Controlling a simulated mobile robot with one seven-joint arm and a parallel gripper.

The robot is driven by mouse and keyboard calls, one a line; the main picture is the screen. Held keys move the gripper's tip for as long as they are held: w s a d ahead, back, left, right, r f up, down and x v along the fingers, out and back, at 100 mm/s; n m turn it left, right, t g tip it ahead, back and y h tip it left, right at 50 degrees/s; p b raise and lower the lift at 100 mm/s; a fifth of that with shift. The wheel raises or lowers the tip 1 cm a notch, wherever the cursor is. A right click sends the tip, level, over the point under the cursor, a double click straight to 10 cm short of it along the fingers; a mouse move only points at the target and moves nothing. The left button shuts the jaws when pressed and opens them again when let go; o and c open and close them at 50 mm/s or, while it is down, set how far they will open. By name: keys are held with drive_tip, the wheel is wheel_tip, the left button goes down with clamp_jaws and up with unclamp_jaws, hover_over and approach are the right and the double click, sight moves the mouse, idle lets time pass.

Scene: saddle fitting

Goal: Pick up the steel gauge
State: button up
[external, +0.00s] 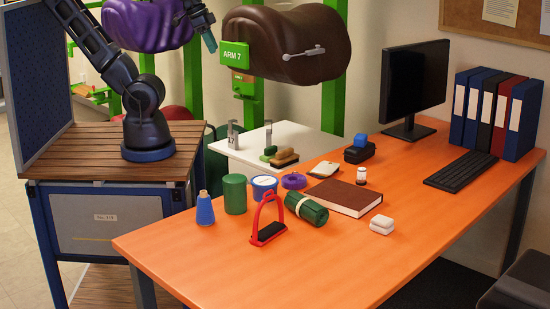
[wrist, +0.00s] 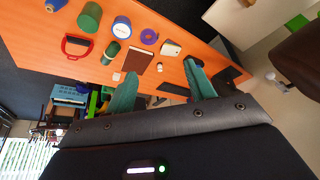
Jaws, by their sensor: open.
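A thin silvery metal tool, which looks like the steel gauge (external: 303,53), is at the right front of the brown saddle form (external: 325,30) marked ARM 7. In the wrist view a small silvery piece at the right, likely the same gauge (wrist: 281,83), shows beside the dark saddle form (wrist: 302,55). My gripper (external: 210,42) is in the air left of the saddle form, apart from the gauge. In the wrist view its two teal fingers (wrist: 160,68) are spread with nothing between them that they touch.
The orange desk (external: 190,262) holds a red stirrup (external: 268,238), green roll (external: 306,207), brown book (external: 343,197), jars, monitor (external: 415,80) and binders. A white side table (external: 308,142) has metal uprights and brushes. A purple saddle form (external: 150,25) is behind my arm.

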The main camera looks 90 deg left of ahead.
drive_tip(key=shift+w, duration=0.15)
drive_tip(key=n+g, duration=0.5)
drive_tip(key=n, duration=0.8)
hover_over(362, 169)
wheel_tip(362, 169, down, 32)
drive_tip(key=shift+r, duration=0.1)
drive_tip(key=shift+f, duration=5.6)
clamp_jaws()
drive_tip(key=shift+r, duration=0.15)
